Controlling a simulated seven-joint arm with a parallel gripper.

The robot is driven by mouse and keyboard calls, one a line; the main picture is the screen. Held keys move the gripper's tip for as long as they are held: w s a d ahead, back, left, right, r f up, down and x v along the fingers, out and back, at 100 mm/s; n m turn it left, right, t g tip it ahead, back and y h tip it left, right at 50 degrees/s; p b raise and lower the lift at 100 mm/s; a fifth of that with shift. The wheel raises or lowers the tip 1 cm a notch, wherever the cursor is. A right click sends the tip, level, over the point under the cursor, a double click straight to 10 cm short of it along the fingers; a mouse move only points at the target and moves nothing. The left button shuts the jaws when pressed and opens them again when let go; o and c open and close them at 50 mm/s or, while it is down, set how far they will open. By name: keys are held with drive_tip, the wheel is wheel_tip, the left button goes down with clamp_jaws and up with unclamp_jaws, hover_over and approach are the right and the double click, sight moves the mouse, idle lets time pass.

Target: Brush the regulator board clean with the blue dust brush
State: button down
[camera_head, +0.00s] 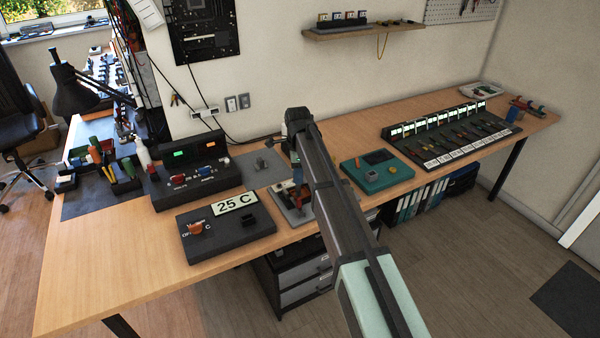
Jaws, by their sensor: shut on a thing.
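My gripper (297,178) points down at the middle of the bench, partly hidden behind my own arm. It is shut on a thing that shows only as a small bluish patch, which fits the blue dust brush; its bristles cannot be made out. Below it is a light grey plate (284,212) with small dark and orange-red parts on it. I cannot tell whether the gripper or brush touches these. A teal green board (362,177) with a dark square part and a red part lies to the right, apart from the gripper. I cannot tell which of these is the regulator board.
A dark box marked 25 C (205,238) stands front left. Behind it is a dark panel with green and orange displays (170,193). A long rack of lit modules (447,148) fills the right. Bare wood (120,270) shows at the left front.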

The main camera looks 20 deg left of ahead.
drive_tip(key=shift+w+d, duration=0.1)
idle(0.4)
drive_tip(key=shift+w+d, duration=0.45)
drive_tip(key=shift+d, duration=0.1)
drive_tip(key=shift+s+a, duration=0.25)
drive_tip(key=shift+a, duration=0.05)
idle(0.3)
drive_tip(key=shift+s+a, duration=0.3)
drive_tip(key=shift+a, duration=0.05)
drive_tip(key=shift+w+d, duration=0.1)
idle(0.4)
drive_tip(key=shift+w+d, duration=0.45)
drive_tip(key=shift+s+a, duration=0.2)
idle(0.5)
drive_tip(key=shift+s+a, duration=0.35)
drive_tip(key=shift+s, duration=0.05)
